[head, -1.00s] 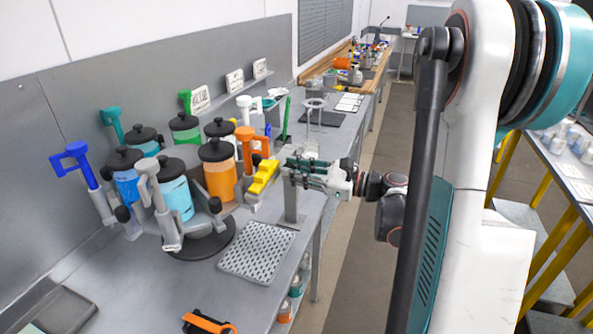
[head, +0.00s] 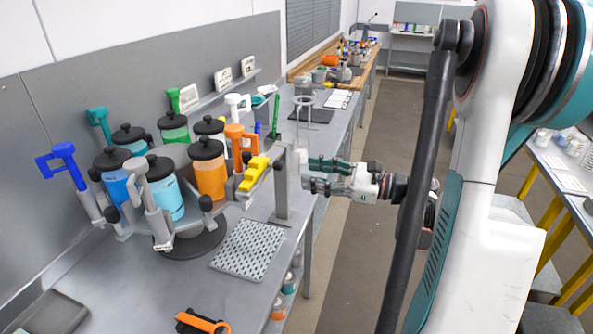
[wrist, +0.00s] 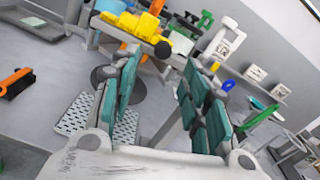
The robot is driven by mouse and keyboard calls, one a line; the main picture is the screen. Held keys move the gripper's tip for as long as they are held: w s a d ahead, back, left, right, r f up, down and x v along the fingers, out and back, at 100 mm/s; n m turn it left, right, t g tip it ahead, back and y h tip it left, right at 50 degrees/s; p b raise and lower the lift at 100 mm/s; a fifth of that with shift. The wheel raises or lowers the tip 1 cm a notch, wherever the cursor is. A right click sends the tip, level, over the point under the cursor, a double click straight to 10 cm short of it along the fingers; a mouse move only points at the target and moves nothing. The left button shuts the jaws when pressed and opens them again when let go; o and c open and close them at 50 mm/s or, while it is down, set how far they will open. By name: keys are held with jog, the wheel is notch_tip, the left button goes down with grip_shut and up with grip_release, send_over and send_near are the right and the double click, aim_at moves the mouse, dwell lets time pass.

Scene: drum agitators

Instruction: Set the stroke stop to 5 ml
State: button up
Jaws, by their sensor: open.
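A carousel of lidded jars stands on the bench, with coloured pump handles around it. A yellow stepped part (head: 254,174), likely the stroke stop, sits on a grey arm at its right side, below the orange handle (head: 241,140). The yellow part also shows at the top of the wrist view (wrist: 138,22). No scale or 5 ml mark is readable. My gripper (head: 306,173) is to the right of the yellow part, apart from it. Its teal fingers are spread and empty; they also show in the wrist view (wrist: 165,82).
A grey upright post (head: 282,185) stands at the bench edge between the yellow part and my gripper. A perforated tray (head: 247,250) lies in front of the carousel. An orange-and-black tool (head: 203,322) lies nearer. The aisle to the right is clear.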

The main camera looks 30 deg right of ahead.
jog(key=shift+v, duration=1.95)
